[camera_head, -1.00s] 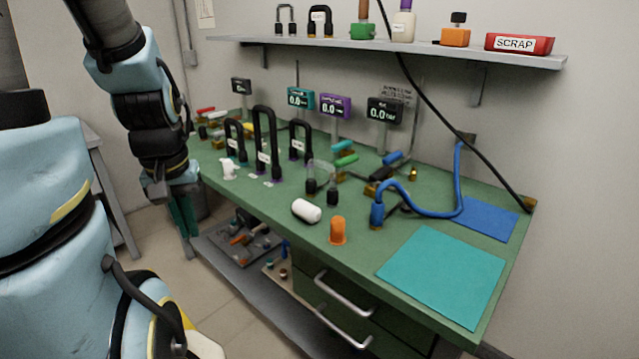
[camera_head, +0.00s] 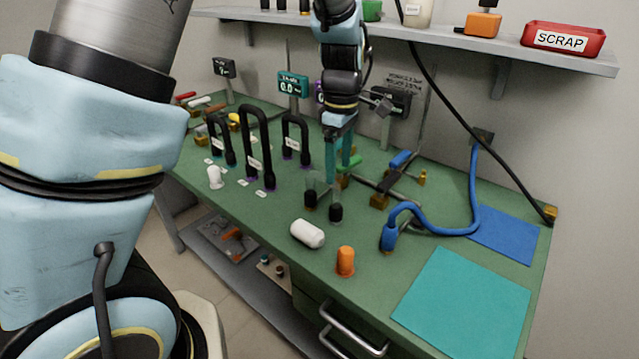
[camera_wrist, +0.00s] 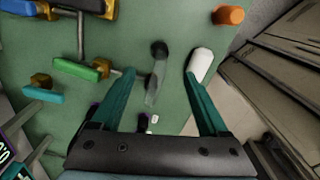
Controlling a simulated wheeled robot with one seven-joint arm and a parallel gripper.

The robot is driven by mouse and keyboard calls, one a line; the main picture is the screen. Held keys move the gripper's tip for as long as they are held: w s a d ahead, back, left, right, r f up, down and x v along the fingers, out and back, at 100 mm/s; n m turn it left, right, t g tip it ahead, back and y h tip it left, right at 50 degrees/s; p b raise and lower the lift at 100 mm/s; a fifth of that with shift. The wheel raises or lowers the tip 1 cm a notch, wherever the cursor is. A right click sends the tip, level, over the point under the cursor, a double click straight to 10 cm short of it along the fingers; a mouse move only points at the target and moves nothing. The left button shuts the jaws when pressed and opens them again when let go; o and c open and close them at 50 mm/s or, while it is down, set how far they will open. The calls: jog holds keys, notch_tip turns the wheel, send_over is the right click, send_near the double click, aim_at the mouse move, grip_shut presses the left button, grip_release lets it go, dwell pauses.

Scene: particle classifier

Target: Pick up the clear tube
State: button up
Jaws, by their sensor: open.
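The clear tube (camera_head: 311,183) is a see-through arch with black ends standing on the green bench. In the head view its right side is partly hidden by my gripper's finger. My gripper (camera_head: 339,171) has teal fingers pointing down above and just behind it, open and empty. In the wrist view the clear tube (camera_wrist: 153,88) lies between the open fingers of my gripper (camera_wrist: 160,75), with a black end (camera_wrist: 159,48) just past the fingertips. I cannot tell the exact height of the fingers above it.
A white cylinder (camera_head: 308,234) and an orange cap (camera_head: 345,261) are in front. Tall black arches (camera_head: 256,145) stand left. A blue hose (camera_head: 440,226) and valves with coloured handles lie right and behind. A teal mat (camera_head: 463,303) is clear at front right.

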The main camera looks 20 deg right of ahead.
send_over(337, 206)
jog(key=w, duration=0.1)
jog(key=f, duration=0.5)
jog(key=shift+d+f+p, duration=0.15)
jog(key=shift+d+p, duration=0.2)
jog(key=shift+p, duration=0.05)
jog(key=shift+a+f+p, duration=0.15)
jog(key=shift+f+p, duration=0.8)
jog(key=shift+f, duration=1.8)
grip_shut()
